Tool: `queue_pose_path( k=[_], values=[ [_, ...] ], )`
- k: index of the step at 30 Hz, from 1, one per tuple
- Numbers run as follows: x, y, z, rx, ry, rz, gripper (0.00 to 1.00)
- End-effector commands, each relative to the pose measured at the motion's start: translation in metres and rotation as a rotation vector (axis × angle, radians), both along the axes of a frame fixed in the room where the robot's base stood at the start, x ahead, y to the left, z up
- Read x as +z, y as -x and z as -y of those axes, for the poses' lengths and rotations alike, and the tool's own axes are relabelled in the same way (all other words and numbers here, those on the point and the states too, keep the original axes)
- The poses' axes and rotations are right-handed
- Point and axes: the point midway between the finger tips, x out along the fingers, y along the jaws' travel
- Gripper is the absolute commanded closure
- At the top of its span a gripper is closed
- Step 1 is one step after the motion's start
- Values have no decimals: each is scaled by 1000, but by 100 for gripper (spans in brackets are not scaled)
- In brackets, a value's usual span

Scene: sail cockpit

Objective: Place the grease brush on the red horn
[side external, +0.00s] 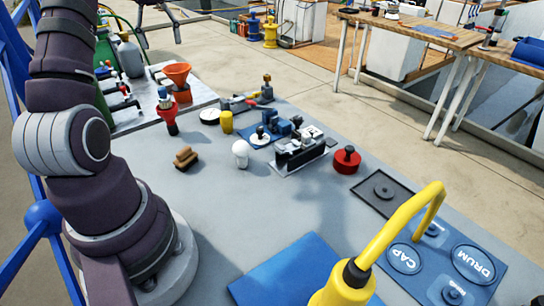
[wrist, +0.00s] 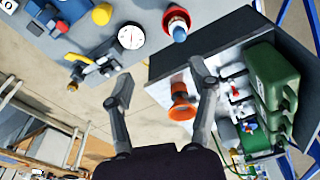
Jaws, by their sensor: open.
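A small brown block (side external: 186,158) that looks like the grease brush lies on the grey table, left of the white bulb-shaped piece. It does not show in the wrist view. The likely red horn (side external: 168,118) stands upright behind it, with a flared red body and a blue and white top; it also shows at the top of the wrist view (wrist: 177,24). My gripper (side external: 160,40) is high at the top left of the side view.
An orange funnel (side external: 177,75) and green cans (wrist: 275,85) stand on the bench at the back left. A yellow-handled tool (wrist: 92,66), a dial (wrist: 131,36) and a black-and-silver block (side external: 300,152) are close by. A yellow hooked pipe (side external: 400,220) rises in front.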

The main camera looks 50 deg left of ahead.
Motion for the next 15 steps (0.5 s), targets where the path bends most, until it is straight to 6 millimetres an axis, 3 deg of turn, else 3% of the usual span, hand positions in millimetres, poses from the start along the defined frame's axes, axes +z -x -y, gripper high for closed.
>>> queue_pose_path(
  k=[3,6,9,12,15],
  values=[
    [24,-35,66,-254,-47,54,42],
    [34,-46,133,-502,-93,108,42],
    [31,-35,199,-762,-139,167,42],
    [15,-13,248,-992,-183,224,42],
    [-3,7,275,-1151,-214,264,42]
  ],
)
